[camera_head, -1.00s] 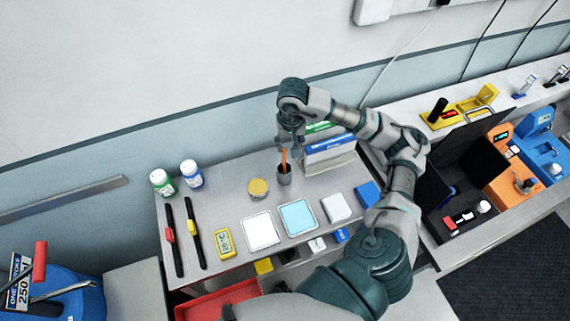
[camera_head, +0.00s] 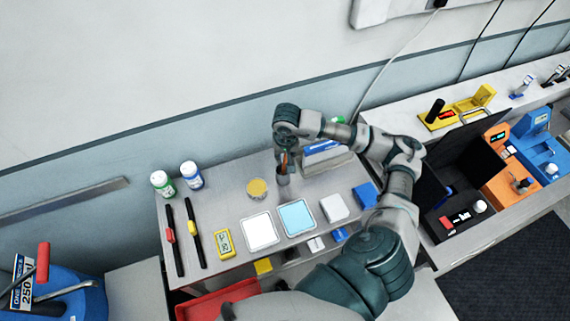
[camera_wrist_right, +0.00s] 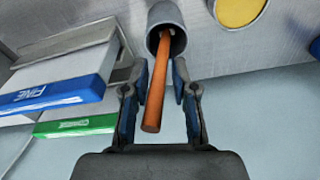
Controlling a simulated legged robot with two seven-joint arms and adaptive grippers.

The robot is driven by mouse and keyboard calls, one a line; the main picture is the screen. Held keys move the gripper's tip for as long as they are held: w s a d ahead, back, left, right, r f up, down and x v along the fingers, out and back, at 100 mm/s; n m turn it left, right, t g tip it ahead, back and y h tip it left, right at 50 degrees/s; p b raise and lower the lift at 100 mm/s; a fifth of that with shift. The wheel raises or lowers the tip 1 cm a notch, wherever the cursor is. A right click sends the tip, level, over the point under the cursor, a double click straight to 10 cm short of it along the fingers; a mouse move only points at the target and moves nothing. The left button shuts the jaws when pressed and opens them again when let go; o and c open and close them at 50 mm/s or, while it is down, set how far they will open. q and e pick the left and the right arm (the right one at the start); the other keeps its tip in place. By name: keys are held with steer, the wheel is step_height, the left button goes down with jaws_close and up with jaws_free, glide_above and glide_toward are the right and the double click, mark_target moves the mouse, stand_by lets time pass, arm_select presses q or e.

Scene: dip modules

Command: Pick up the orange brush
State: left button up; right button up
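The orange brush (camera_wrist_right: 156,85) stands tilted in a small grey cup (camera_wrist_right: 166,22), with its orange handle sticking out. In the right wrist view the two fingers of my right gripper (camera_wrist_right: 160,95) are apart, one on each side of the handle, with a gap visible on both sides. In the head view the right gripper (camera_head: 287,164) points down over the cup (camera_head: 283,180), and the brush (camera_head: 284,162) is mostly hidden behind it. The brush's lower end is hidden inside the cup. My left gripper is not in view.
Boxes with blue and green labels (camera_wrist_right: 65,95) stand close beside the cup. A yellow-lidded jar (camera_head: 257,188) is on its other side. White and light-blue trays (camera_head: 297,217) lie nearer on the metal table. Two bottles (camera_head: 191,175) stand at the back left.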

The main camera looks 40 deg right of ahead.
jaws_close()
steer(key=shift+a+r, duration=0.15)
steer(key=shift+a, duration=0.3)
steer(key=shift+a+r, duration=0.2)
steer(key=shift+a, duration=0.15)
steer(key=r, duration=0.6)
steer(key=d+r+b, duration=0.1)
steer(key=r, duration=0.2)
steer(key=shift+d+r, duration=0.1)
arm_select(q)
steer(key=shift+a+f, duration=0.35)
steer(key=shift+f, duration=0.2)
arm_select(e)
steer(key=shift+a+r, duration=0.25)
steer(key=shift+a, duration=0.2)
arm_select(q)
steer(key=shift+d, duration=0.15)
arm_select(e)
steer(key=shift+d+f, duration=0.1)
steer(key=shift+d, duration=0.25)
steer(key=shift+a, duration=0.25)
steer(key=shift+d, duration=0.15)
